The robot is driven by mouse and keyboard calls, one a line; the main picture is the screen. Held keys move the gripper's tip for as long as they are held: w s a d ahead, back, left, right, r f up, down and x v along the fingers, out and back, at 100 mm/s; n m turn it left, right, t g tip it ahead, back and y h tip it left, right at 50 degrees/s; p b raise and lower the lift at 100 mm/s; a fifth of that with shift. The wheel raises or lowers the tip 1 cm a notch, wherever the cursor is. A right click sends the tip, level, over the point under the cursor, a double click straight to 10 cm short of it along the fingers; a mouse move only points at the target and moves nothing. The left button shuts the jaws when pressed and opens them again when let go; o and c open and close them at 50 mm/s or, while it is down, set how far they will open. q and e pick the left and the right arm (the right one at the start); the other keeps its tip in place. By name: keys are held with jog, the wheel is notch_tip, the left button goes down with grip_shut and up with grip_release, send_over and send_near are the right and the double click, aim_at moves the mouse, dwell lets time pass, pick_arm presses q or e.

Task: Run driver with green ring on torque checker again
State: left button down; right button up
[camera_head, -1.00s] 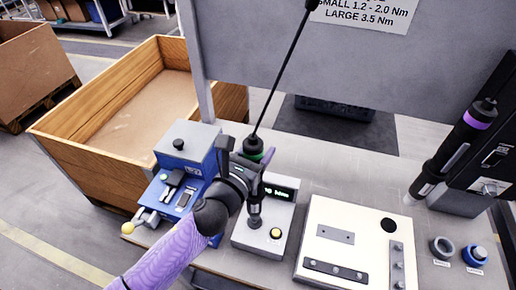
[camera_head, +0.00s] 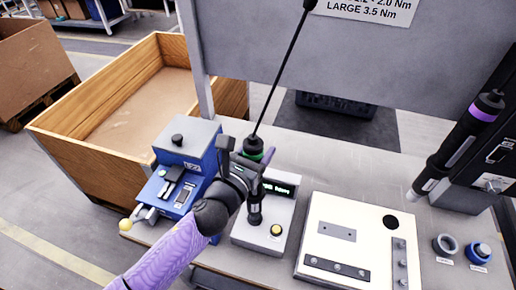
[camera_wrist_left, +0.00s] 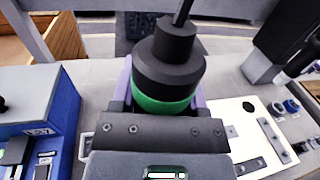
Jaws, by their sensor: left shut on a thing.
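The black driver with the green ring (camera_head: 255,147) hangs upright from a balancer cable. My left gripper (camera_head: 250,168) is shut on it; the green ring (camera_wrist_left: 166,104) also shows just beyond the jaws in the left wrist view. The driver's lower tip stands on or just above the torque checker (camera_head: 256,233), a grey box with a lit green display (camera_head: 279,188) and a yellow button. I cannot tell whether the tip touches. My gripper hides part of the checker and the driver's body. My right gripper is not in view.
A blue device (camera_head: 187,160) stands left of the checker. A cream plate with dark metal parts (camera_head: 346,214) lies to the right. A driver with a purple ring (camera_head: 461,140) hangs at the far right, above two ring-shaped sockets (camera_head: 443,245). A wooden crate (camera_head: 60,150) is behind left.

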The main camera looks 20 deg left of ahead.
aim_at(250, 143)
pick_arm(q)
jog(key=shift+f, duration=0.15)
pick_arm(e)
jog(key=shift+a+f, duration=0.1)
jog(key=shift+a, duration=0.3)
pick_arm(q)
jog(key=shift+f+b, duration=0.3)
jog(key=shift+b, duration=0.1)
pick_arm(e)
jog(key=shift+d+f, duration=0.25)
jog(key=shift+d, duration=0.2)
pick_arm(q)
jog(key=shift+s+f, duration=0.1)
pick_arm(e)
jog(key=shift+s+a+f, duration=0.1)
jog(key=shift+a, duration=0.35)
pick_arm(q)
jog(key=shift+r, duration=0.2)
notch_tip(250, 143, up, 6)
jog(key=p, duration=0.6)
jog(key=shift+f, duration=0.25)
jog(key=shift+r, duration=0.2)
jog(key=shift+f, duration=0.15)
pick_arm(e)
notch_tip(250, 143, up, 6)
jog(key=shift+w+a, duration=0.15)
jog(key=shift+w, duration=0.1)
